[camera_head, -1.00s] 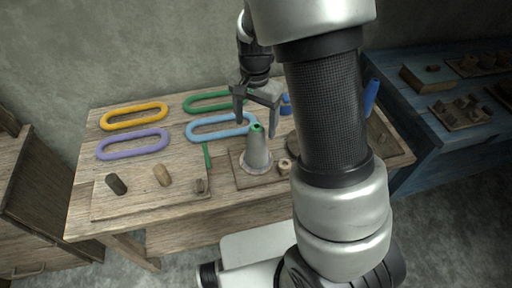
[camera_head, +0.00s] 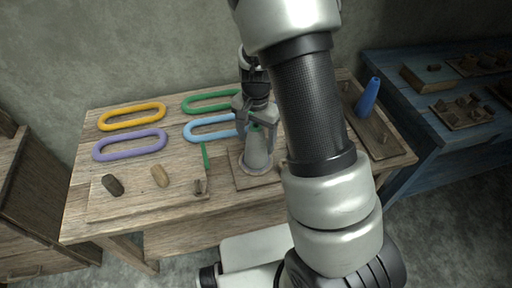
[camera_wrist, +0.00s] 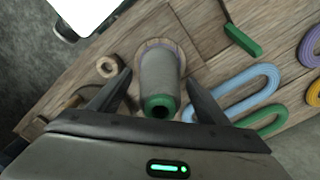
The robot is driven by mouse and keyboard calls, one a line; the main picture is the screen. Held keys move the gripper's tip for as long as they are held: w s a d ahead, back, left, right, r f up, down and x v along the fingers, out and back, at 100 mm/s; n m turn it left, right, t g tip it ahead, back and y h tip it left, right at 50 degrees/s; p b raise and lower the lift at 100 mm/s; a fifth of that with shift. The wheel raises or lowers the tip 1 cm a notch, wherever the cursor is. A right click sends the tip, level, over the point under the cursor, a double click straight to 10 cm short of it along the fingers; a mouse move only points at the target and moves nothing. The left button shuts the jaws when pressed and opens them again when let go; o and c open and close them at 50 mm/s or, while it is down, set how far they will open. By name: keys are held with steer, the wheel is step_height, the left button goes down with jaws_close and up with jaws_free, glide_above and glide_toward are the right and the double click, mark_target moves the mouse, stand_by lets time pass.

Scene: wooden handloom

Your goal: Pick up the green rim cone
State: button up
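The green rim cone is a grey cone (camera_head: 257,155) with a green ring at its narrow top, standing upright on a small wooden board (camera_head: 250,178) near the front of the table. In the wrist view the cone (camera_wrist: 160,72) points its green rim toward my gripper. My gripper (camera_head: 257,122) is open and low over the cone's upper part. In the wrist view its fingers (camera_wrist: 158,85) lie on either side of the cone, with visible gaps; I cannot tell any contact. The gripper hides part of the green rim in the head view.
Yellow (camera_head: 132,116), purple (camera_head: 130,144), green (camera_head: 208,102) and light blue (camera_head: 208,128) oval loops lie to the left and behind. A green strip (camera_head: 205,156) lies left of the cone. A blue cone (camera_head: 368,97) stands at the right. A wooden ring (camera_wrist: 107,67) lies close by.

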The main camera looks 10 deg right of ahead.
steer(key=c, duration=1.1)
steer(key=shift+r, duration=0.1)
